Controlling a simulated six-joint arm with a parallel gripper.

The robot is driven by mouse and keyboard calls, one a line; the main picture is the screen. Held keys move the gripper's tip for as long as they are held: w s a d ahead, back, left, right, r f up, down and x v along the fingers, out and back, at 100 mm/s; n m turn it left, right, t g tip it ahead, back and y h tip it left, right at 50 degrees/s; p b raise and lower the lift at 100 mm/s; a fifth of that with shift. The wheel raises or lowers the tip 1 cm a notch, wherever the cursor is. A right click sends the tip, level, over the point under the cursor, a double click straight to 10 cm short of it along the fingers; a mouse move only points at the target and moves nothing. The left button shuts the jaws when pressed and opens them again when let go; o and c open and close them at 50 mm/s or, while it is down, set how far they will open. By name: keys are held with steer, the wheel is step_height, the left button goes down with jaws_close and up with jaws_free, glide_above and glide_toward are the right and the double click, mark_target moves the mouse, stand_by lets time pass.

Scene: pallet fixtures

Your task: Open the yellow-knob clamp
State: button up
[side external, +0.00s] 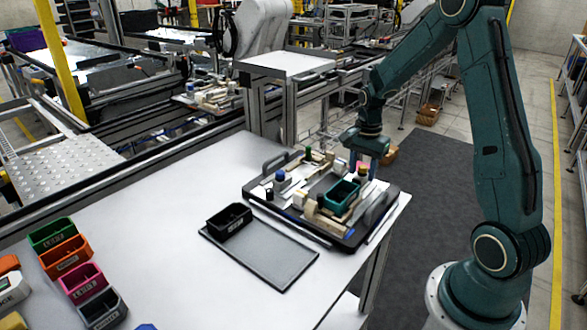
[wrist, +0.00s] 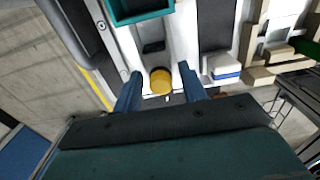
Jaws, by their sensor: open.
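The yellow knob (wrist: 160,80) of the clamp shows in the wrist view, near the outer edge of the pallet. My gripper (wrist: 160,72) is open, with one blue finger on each side of the knob and a gap to it. In the side external view my gripper (side external: 362,160) points down over the far right side of the pallet fixture (side external: 378,213). The knob is hard to make out there behind the fingers. I cannot tell from these frames whether the clamp is open or closed.
A teal bin (side external: 341,196) sits on the fixture, close to the clamp. A blue-knob clamp (side external: 280,180) and a green-knob clamp (side external: 308,154) stand on it too. A black bin (side external: 229,220) rests on a grey tray (side external: 270,262). Several coloured bins stand at the table's left.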

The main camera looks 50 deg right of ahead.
steer(key=shift+r, duration=3.55)
steer(key=shift+a+r, duration=0.2)
steer(key=shift+r, duration=0.05)
steer(key=s+a+r+n+t, duration=0.2)
steer(key=s+a+r+n, duration=0.35)
steer(key=a, duration=0.25)
steer(key=s+a+r+n+t, duration=0.2)
steer(key=s+a+r+n, duration=0.2)
steer(key=a+r+n, duration=0.4)
steer(key=s+a+f+n+t, duration=0.1)
steer(key=s+a+n, duration=0.3)
steer(key=s, duration=0.3)
steer(key=shift+s+a+t, duration=0.3)
steer(key=shift+s+a, duration=0.05)
steer(key=shift+a, duration=0.25)
steer(key=shift+f+n, duration=0.1)
steer(key=shift+n, duration=0.15)
